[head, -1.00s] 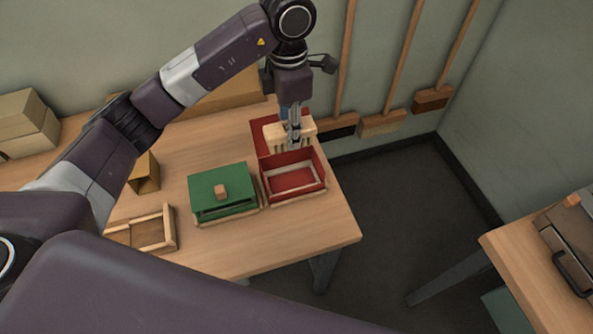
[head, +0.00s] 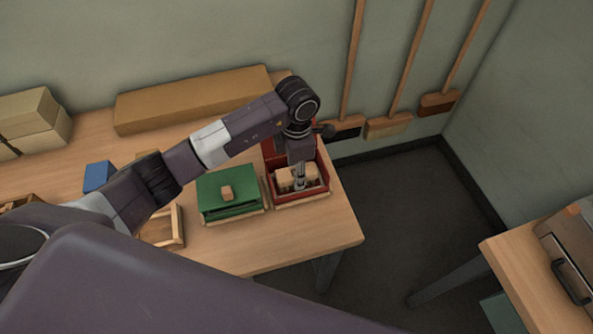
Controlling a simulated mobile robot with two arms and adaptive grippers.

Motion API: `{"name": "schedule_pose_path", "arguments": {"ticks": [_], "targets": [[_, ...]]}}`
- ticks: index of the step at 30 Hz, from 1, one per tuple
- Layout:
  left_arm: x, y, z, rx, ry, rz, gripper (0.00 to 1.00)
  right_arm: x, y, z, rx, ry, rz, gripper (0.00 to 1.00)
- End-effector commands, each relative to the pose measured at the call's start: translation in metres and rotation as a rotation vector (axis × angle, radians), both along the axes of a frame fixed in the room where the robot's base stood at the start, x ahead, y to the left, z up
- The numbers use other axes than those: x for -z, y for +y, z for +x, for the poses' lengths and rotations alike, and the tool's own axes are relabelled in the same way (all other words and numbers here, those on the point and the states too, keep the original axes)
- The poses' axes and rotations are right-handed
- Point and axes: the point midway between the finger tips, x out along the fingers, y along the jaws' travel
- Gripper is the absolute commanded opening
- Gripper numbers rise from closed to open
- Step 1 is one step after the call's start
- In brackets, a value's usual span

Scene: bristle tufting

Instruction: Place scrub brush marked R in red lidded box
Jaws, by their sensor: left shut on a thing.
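The red box (head: 301,200) stands open near the right end of the table, its red lid (head: 268,150) raised at the back and partly hidden by my arm. My left gripper (head: 299,185) points down into the box and is shut on the pale wooden scrub brush (head: 284,181). The brush is inside the box walls; I cannot tell whether it touches the floor. No R mark can be read on it. My right gripper is not in view.
A wooden tray (head: 176,226), a blue block (head: 98,176) and a long tan box (head: 190,99) are further left and back. Brooms lean on the wall behind.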

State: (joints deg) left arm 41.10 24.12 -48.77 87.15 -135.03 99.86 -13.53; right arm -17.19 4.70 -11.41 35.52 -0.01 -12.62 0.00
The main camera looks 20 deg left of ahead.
Motion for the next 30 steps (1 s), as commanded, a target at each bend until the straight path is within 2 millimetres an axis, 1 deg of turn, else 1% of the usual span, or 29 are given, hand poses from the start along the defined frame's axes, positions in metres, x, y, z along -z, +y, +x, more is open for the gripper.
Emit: {"name": "schedule_pose_path", "arguments": {"ticks": [5, 8, 9, 11, 18, 21, 22, 26, 30], "targets": [[-0.001, 0.0, 0.001, 0.0, -0.002, -0.001, 0.06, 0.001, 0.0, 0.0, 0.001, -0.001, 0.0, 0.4], [0.003, 0.0, 0.001, 0.001, -0.003, -0.001, 0.06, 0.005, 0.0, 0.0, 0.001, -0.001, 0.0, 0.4], [0.002, 0.0, 0.001, 0.001, -0.002, -0.001, 0.34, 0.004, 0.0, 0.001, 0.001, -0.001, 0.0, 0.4], [0.002, 0.0, 0.001, 0.001, -0.002, -0.001, 0.39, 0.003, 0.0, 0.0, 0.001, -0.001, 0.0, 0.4], [0.001, 0.0, 0.001, 0.0, -0.002, -0.001, 0.39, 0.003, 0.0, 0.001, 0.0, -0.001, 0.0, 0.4], [-0.003, 0.0, 0.001, 0.0, -0.002, -0.001, 0.39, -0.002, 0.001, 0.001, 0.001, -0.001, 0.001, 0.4], [-0.004, 0.0, 0.001, 0.0, -0.003, -0.001, 0.39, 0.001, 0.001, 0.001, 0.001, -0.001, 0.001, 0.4], [-0.024, 0.0, 0.003, 0.001, -0.008, -0.002, 0.39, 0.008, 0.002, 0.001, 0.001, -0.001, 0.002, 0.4], [-0.055, 0.0, 0.003, 0.002, -0.009, -0.001, 0.39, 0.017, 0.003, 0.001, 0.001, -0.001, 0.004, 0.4]]}}
